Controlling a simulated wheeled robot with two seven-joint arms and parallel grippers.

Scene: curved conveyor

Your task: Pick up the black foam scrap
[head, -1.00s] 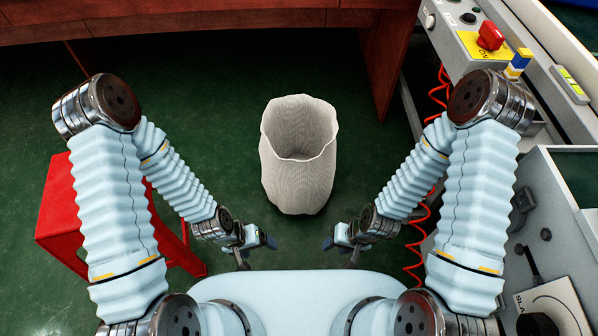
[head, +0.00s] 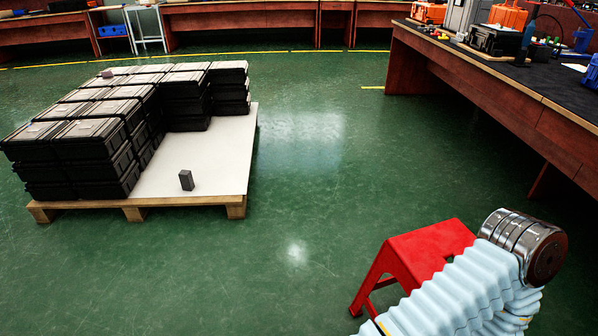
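A small dark grey-black upright block (head: 186,180), which looks like the foam scrap, stands on the bare white sheet of the pallet, near its front edge. A smaller brownish-grey piece (head: 107,73) lies on top of the black boxes farther back; I cannot tell what it is. Neither gripper is in view. Only the pale ribbed sleeve and metal joint of one of my arms show at the lower right, far from the pallet.
Stacked black boxes (head: 98,138) fill the left and back of the wooden pallet (head: 222,160). A red stool (head: 426,250) stands beside my arm. A workbench (head: 480,85) with tools is at the upper right. Green floor between is clear.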

